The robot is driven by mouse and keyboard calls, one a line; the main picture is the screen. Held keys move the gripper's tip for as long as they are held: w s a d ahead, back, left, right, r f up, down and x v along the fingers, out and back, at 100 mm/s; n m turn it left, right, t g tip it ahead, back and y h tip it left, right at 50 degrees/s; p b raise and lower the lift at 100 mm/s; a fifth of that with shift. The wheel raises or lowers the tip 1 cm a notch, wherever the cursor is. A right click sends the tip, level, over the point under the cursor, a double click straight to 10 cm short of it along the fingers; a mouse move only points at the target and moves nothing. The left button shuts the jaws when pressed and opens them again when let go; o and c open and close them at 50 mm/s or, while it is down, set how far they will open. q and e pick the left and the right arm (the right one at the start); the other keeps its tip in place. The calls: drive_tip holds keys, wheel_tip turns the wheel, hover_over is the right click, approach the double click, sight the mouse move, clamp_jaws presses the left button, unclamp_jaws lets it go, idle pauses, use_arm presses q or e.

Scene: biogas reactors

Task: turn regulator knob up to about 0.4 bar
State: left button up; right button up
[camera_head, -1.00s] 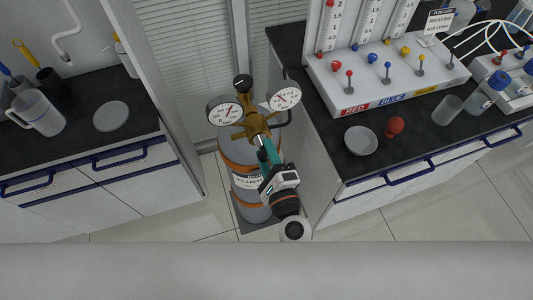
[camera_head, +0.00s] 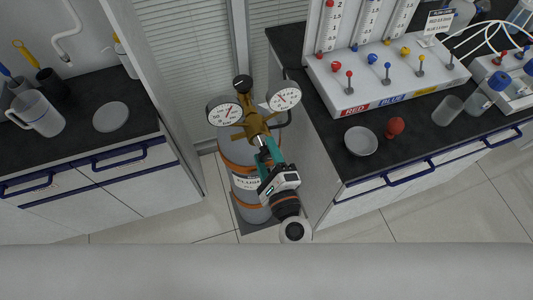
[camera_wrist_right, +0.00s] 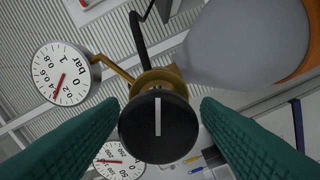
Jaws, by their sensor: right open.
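The black regulator knob (camera_wrist_right: 158,130) faces the right wrist camera, its white line nearly upright in that view. My right gripper (camera_wrist_right: 158,118) is open, with one teal finger on each side of the knob and a small gap visible on both sides. In the head view, my right gripper (camera_head: 265,156) is at the lower end of the brass regulator (camera_head: 256,127), where the knob is hard to make out. A bar gauge (camera_wrist_right: 62,75) has its red needle between about 0.2 and 0.4. My left gripper is not in view.
The gas cylinder (camera_head: 243,180) stands between two counters. A second gauge (camera_wrist_right: 118,162) is partly covered by a finger in the wrist view. The right counter holds a flow panel (camera_head: 385,75), a pale dish (camera_head: 361,141) and a red object (camera_head: 395,127) near its edge.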

drive_tip(key=b+v, duration=0.4)
drive_tip(key=v, duration=0.8)
drive_tip(key=s+d+f+n+g, duration=0.1)
drive_tip(key=d+f+n+g, duration=0.3)
drive_tip(key=f, duration=0.7)
drive_tip(key=s+f+n+g+h, duration=0.1)
drive_tip(key=f+n, duration=0.4)
drive_tip(key=f, duration=0.6)
drive_tip(key=s+d+f+n+g, duration=0.1)
drive_tip(key=d+f+n+g, duration=0.3)
drive_tip(key=f, duration=0.7)
drive_tip(key=s+d+f+n+g+h, duration=0.2)
drive_tip(key=s+d+f+n+g, duration=0.1)
drive_tip(key=s+f, duration=0.5)
drive_tip(key=s+d+f+n+g+h, duration=0.2)
drive_tip(key=s+d+f+n+g, duration=0.2)
drive_tip(key=s+d+f, duration=0.4)
drive_tip(key=s+f+n, duration=0.1)
drive_tip(key=s, duration=0.1)
drive_tip(key=shift+s+d+f+n+h, duration=0.3)
drive_tip(key=shift+n, duration=0.1)
